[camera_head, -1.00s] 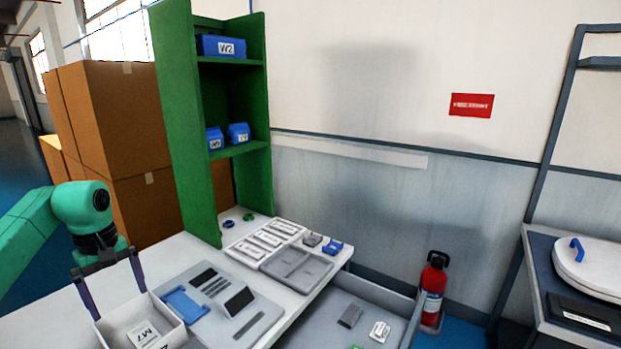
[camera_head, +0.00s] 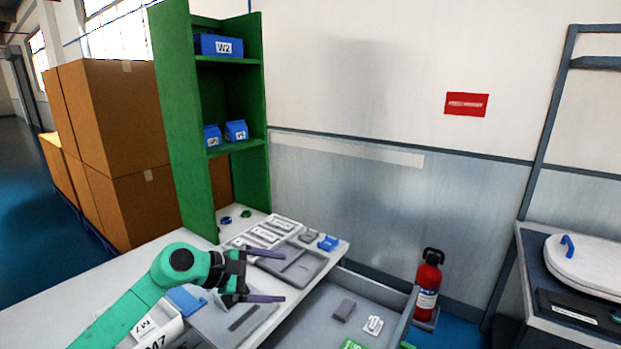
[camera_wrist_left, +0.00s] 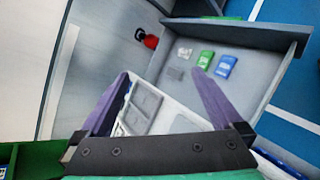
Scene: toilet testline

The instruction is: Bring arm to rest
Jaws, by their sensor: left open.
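My left arm (camera_head: 140,305) reaches in from the lower left in the head view. Its left gripper (camera_head: 280,277) is open and empty, its two fingers pointing right over the worktable's tray area. In the left wrist view the gripper (camera_wrist_left: 160,76) shows two purple fingers spread apart with nothing between them. A white bin marked M7 (camera_head: 170,333) stands on the white worktable (camera_head: 60,300), partly hidden behind my arm. My right gripper is not in view.
A green shelf (camera_head: 180,120) with blue bins stands behind the table. A grey tray (camera_head: 300,262) lies near the gripper. A grey drawer-like container (camera_head: 385,290) with small parts sits to its right. A fire extinguisher (camera_head: 428,285) and another bench (camera_head: 530,270) stand farther right.

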